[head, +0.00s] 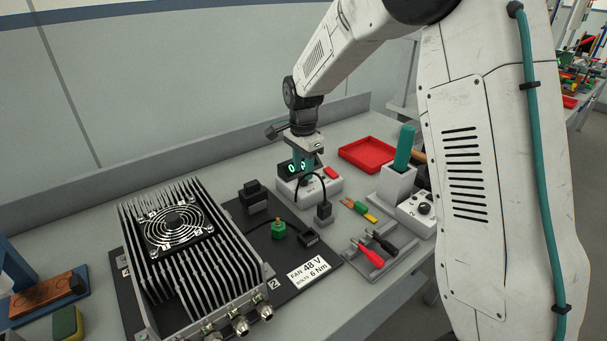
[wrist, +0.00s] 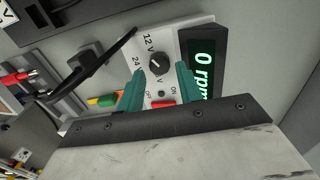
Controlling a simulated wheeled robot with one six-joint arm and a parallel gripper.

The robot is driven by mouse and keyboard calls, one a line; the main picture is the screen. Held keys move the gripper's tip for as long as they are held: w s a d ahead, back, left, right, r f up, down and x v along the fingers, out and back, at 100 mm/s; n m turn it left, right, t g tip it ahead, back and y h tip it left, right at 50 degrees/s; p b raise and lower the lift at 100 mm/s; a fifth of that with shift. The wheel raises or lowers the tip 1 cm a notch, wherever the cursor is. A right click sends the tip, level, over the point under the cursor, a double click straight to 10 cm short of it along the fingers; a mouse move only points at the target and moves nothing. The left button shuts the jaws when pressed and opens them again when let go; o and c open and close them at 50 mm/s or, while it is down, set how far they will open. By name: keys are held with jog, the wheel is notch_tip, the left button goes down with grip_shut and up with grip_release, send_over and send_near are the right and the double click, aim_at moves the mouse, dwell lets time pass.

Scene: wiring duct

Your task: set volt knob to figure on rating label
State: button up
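The volt knob (wrist: 155,64) is a round black dial on a pale control box (wrist: 185,40), with "12 V" and "24" printed beside it; a further mark is partly hidden. I cannot tell surely which figure its pointer faces. My gripper (wrist: 158,86) has two teal fingers, spread apart and empty, close to the knob on either side, not visibly touching it. In the head view my gripper (head: 304,158) is above the same box (head: 322,188), hiding the knob. The rating label (head: 309,270) reads "FAN 48 V, bolts 6 Nm" on the black base plate.
The display (wrist: 204,68) reads 0 rpm; a red switch (wrist: 163,105) sits below the knob. A black cable arches beside the box. A finned housing with a fan (head: 175,228), a red tray (head: 368,154), a holder with a teal-handled tool (head: 404,148) and red and black plugs (head: 380,242) stand around.

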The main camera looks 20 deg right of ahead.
aim_at(303, 181)
jog(key=shift+f, duration=1.3)
jog(key=c, duration=0.7)
